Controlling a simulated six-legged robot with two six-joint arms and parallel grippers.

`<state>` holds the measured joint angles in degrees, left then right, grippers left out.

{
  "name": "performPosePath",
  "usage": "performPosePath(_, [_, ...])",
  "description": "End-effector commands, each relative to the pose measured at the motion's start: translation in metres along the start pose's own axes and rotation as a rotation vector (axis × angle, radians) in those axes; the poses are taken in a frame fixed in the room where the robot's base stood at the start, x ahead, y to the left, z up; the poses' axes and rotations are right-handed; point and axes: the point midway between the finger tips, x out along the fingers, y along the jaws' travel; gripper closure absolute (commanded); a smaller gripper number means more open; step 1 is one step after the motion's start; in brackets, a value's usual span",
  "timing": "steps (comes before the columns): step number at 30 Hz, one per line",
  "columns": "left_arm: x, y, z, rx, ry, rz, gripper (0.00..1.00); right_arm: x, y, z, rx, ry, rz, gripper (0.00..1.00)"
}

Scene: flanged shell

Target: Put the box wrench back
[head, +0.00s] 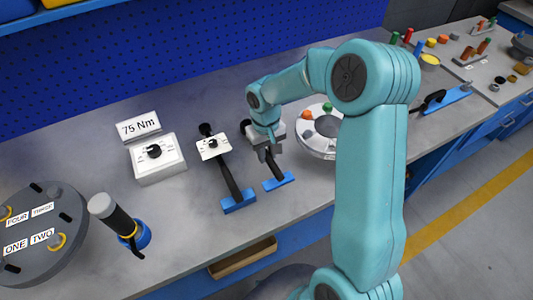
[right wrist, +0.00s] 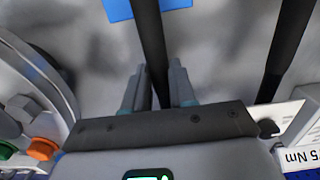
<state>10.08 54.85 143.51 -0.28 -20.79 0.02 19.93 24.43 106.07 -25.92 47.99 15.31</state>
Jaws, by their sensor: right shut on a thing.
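The box wrench (head: 275,165) is a dark bar. Its near end lies at a small blue holder (head: 278,182) on the bench; I cannot tell whether it rests in it. My right gripper (head: 267,153) is shut on the bar from above. In the right wrist view the bar (right wrist: 150,40) runs between the two fingers (right wrist: 159,92), with the blue holder (right wrist: 178,4) at the top edge. The wrench's far end is partly hidden behind the gripper. My left gripper is not in view.
A second long black tool (head: 229,178) on a blue holder (head: 239,203) lies just left. A white dial box (head: 157,158) and a 75 Nm sign (head: 138,126) stand further left. A round flanged shell (head: 318,142) is close on the right, partly behind my arm.

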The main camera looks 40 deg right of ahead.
Motion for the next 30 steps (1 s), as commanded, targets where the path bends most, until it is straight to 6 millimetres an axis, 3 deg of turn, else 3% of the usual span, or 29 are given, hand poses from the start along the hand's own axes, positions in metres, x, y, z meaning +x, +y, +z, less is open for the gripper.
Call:
performPosePath(3, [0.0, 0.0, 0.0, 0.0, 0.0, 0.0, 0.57, 0.01, 0.0, -0.001, 0.0, 0.002, 0.0, 1.0])
performPosePath(15, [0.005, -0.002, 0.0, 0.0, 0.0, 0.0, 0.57, 0.017, 0.0, -0.001, 0.0, 0.003, 0.0, 1.0])
performPosePath(16, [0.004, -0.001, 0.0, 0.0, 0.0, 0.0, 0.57, 0.015, 0.0, -0.001, 0.0, 0.001, 0.0, 0.65])
performPosePath(18, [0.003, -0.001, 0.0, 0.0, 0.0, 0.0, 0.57, 0.015, 0.0, -0.001, 0.0, 0.001, 0.0, 0.49])
performPosePath(26, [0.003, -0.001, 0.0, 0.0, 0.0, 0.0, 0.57, 0.014, 0.0, -0.001, 0.0, 0.001, 0.0, 0.49])
performPosePath(30, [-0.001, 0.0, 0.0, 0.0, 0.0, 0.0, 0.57, 0.004, 0.0, -0.001, 0.0, 0.004, 0.0, 0.49])
